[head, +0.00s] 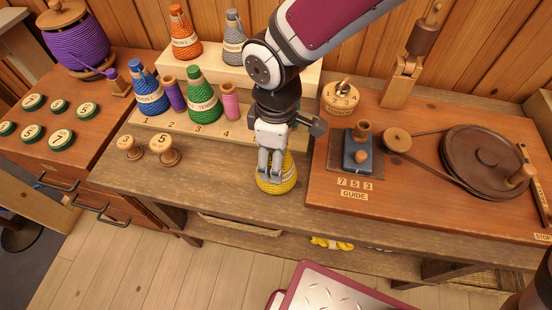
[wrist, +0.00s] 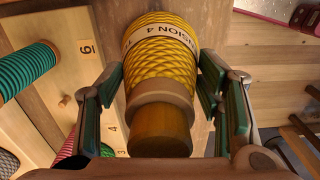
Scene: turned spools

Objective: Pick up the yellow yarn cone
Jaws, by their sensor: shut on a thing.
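The yellow yarn cone (head: 277,184) is at the front middle of the wooden bench, below my gripper (head: 270,165). In the wrist view the yellow cone (wrist: 160,65) is in the middle, with a pale label band reading "TENSION 4" in part and a wooden top pointing toward the camera. The fingers of my gripper (wrist: 160,105) lie on both sides of the cone and are shut on it. My gripper hides the cone's upper part in the head view. I cannot tell whether its base touches the bench.
A stepped rack (head: 175,123) with blue (head: 147,88), green (head: 203,97), orange (head: 184,35) and grey (head: 234,38) cones stands behind left. Two wooden knobs (head: 165,150) are left on the bench. A winding board (head: 420,200) with a brown wheel (head: 487,160) is close on the right.

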